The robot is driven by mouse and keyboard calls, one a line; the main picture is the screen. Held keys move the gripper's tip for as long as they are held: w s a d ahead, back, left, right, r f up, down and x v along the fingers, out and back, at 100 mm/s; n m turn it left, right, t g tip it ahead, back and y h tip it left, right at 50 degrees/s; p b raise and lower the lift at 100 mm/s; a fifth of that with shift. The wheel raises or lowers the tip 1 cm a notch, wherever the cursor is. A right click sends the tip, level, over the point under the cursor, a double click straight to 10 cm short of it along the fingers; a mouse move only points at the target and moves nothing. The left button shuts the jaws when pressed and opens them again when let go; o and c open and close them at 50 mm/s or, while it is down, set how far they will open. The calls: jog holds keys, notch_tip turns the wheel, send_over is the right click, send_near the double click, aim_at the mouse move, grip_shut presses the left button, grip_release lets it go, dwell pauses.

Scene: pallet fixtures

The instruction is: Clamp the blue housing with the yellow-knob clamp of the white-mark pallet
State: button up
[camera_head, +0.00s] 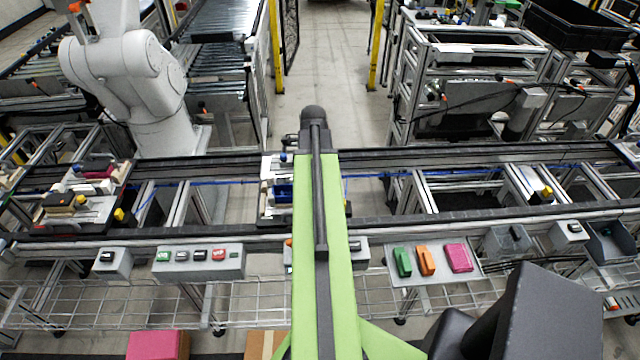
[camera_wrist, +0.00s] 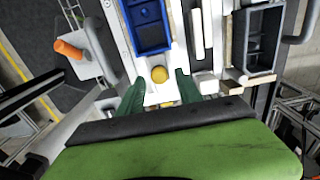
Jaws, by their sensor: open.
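The blue housing (camera_wrist: 148,24) is an open rectangular tray shape at the top of the wrist view. It shows partly in the head view (camera_head: 283,192), just left of my green arm, on the middle pallet. A round yellow knob (camera_wrist: 160,74) sits just below the housing in the wrist view, on a white part. My gripper (camera_wrist: 158,90) is open, with its two dark green fingers on either side of the knob and apart from it as seen. Height over the knob is hard to tell. My arm hides much of the pallet in the head view; no white mark is clearly readable.
A dark open box (camera_wrist: 258,42) and pale upright bars (camera_wrist: 197,32) stand right of the housing. An orange-knobbed grey part (camera_wrist: 68,48) is at left. Another pallet (camera_head: 100,210) with yellow knobs and a pink part (camera_head: 97,171) lies farther left on the conveyor. Control boxes (camera_head: 198,262) line the front.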

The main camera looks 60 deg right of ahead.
notch_tip(320, 180, up, 5)
jog(key=p, duration=0.4)
jog(key=shift+f, duration=0.15)
dwell(0.4)
jog(key=w+a, duration=0.2)
jog(key=w+a+f+n+b, duration=0.1)
jog(key=w+a, duration=0.1)
jog(key=w, duration=0.1)
jog(key=w+a+f+n+b, duration=0.1)
jog(key=w+a, duration=0.2)
jog(key=shift+w, duration=0.15)
jog(key=w+a+f+n+b, duration=0.25)
jog(key=w+a, duration=0.55)
jog(key=a, duration=0.4)
jog(key=w+a+f+n+b, duration=0.1)
jog(key=a+n, duration=1.1)
jog(key=a, duration=0.2)
jog(key=w+a+f+n+b, duration=0.2)
jog(key=a+n, duration=1)
jog(key=a, duration=0.3)
